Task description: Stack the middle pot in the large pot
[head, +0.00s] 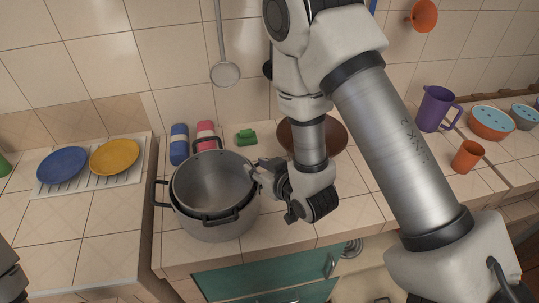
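The large pot (225,232) is grey metal and stands upright on the counter, left of the picture's middle. The middle pot (213,178), also grey metal, sits inside the large pot's opening with its rim above the large pot's rim. Its dark handles point to the back and front, while a large pot handle sticks out on the left. My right gripper (261,178) is at the right rim of the middle pot, its fingers closed on that rim. The large pot's right side is partly hidden behind it. My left gripper is not visible.
Blue and pink bottles (179,143) and a green object (246,137) stand behind the pots. A brown round dish (330,132) is partly hidden by my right arm. Blue and yellow plates (114,156) lie on a rack at left. The counter's front edge is close.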

